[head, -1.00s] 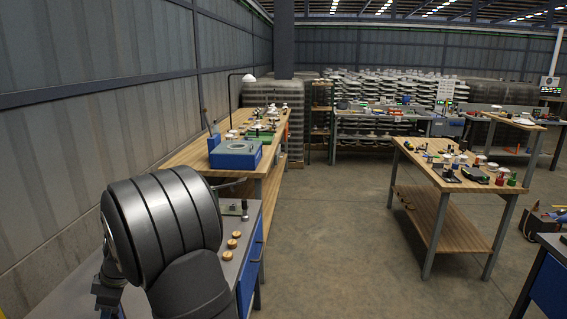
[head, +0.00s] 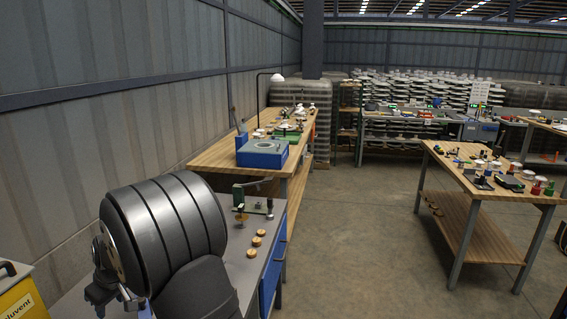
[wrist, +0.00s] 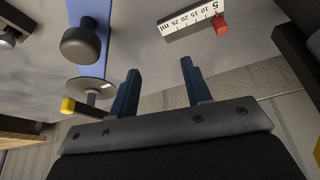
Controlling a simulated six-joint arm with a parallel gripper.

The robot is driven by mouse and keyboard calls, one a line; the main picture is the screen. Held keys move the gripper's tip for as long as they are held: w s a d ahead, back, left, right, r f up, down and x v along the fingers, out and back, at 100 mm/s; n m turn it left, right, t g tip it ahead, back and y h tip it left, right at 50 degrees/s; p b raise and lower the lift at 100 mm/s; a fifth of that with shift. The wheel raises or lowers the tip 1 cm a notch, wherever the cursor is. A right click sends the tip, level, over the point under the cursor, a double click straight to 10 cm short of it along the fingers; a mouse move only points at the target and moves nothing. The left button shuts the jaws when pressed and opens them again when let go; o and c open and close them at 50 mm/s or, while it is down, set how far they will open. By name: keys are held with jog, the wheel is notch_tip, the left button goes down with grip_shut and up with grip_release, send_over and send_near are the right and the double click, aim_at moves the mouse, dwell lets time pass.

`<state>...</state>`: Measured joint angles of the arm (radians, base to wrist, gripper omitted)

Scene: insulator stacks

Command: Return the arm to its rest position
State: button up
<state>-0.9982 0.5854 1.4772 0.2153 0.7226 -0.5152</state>
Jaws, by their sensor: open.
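My gripper (wrist: 158,66) shows in the wrist view as two dark blue fingers, spread apart with nothing between them. Beyond the fingers is a grey surface. A dark round knob (wrist: 82,44) on a blue strip lies to their left, with a grey disc (wrist: 91,88) below it. A white scale (wrist: 190,21) with printed numbers lies above the fingers, with a red block (wrist: 221,24) at its end. In the head view, my large dark arm joint fills the lower left, and I cannot make out the fingers there.
A grey-topped bench (head: 246,265) with several small round brass-coloured pieces and a green fixture (head: 252,205) stands beside my arm. Behind it is a wooden bench with a blue device (head: 262,153). A yellow container (head: 22,295) is at lower left. Open floor (head: 370,235) lies right of the benches.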

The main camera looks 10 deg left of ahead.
jog(key=w+a+m+t+h, duration=0.1)
jog(key=a+m+t, duration=0.1)
jog(key=a+m, duration=0.4)
jog(key=shift+a+m, duration=0.4)
jog(key=shift+a, duration=0.05)
dwell(0.4)
jog(key=shift+w, duration=0.1)
jog(key=shift+o, duration=0.5)
